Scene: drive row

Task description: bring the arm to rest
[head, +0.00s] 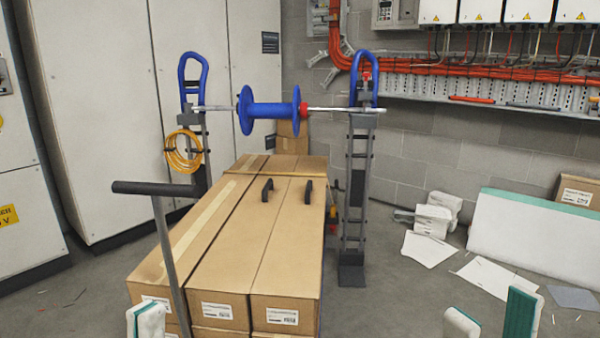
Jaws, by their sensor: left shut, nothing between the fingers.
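My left gripper (148,320) shows at the bottom left edge as a white and teal piece, shut and empty, in front of the cardboard boxes. My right gripper (490,319) is at the bottom right edge. Its two white and teal fingers stand well apart with nothing visible between them, above the grey floor. The rest of both arms is outside the picture.
Long cardboard boxes (228,240) fill the middle, with a dark-topped handle (155,188) at their left. Behind them a blue spool (270,110) hangs on a bar between two stands. White foam pieces (433,220) and a white panel (535,237) are at right.

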